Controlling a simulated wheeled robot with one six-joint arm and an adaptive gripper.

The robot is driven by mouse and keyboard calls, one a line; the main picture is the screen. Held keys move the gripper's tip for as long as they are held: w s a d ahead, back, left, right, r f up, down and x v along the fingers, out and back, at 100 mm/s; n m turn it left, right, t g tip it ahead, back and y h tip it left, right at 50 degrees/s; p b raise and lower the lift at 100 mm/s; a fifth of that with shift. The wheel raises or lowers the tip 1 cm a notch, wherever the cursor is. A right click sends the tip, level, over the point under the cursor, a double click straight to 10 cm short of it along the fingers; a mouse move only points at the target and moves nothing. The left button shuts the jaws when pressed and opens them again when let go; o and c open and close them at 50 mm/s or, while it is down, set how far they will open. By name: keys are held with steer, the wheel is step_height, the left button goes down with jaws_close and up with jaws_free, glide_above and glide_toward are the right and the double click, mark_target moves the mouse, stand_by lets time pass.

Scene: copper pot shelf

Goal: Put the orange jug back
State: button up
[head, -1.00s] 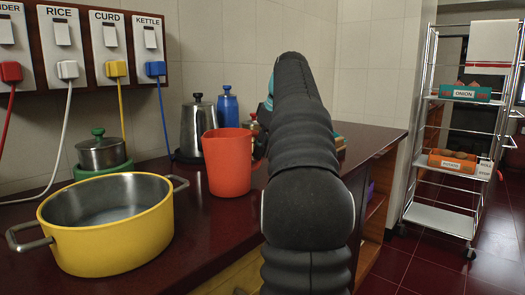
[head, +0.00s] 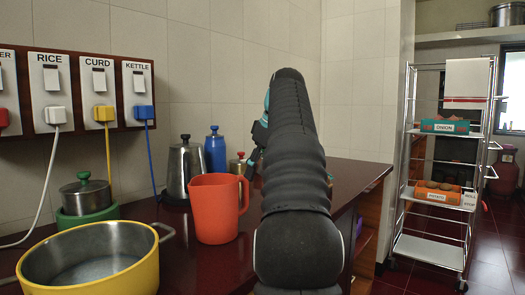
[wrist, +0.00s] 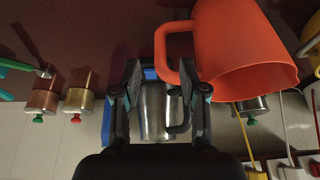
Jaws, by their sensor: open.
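The orange jug (head: 215,208) stands upright on the dark red counter (head: 165,222), its handle (head: 244,193) turned right toward my arm. In the wrist view the jug (wrist: 235,45) fills the upper right, its handle (wrist: 161,52) reaching left between the lines of my two fingers. My gripper (wrist: 158,82) is open and empty, with the handle ahead of the gap between the fingertips. In the head view my arm hides most of my gripper. Contact with the handle cannot be told.
A steel jug (head: 184,170), a blue bottle (head: 215,150) and a brass container (head: 237,165) stand behind the jug. A yellow pot (head: 95,265) sits at the front left, near a lidded steel pot (head: 85,195). A wire rack (head: 440,170) stands at the right.

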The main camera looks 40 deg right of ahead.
steer(key=shift+v, duration=2.25)
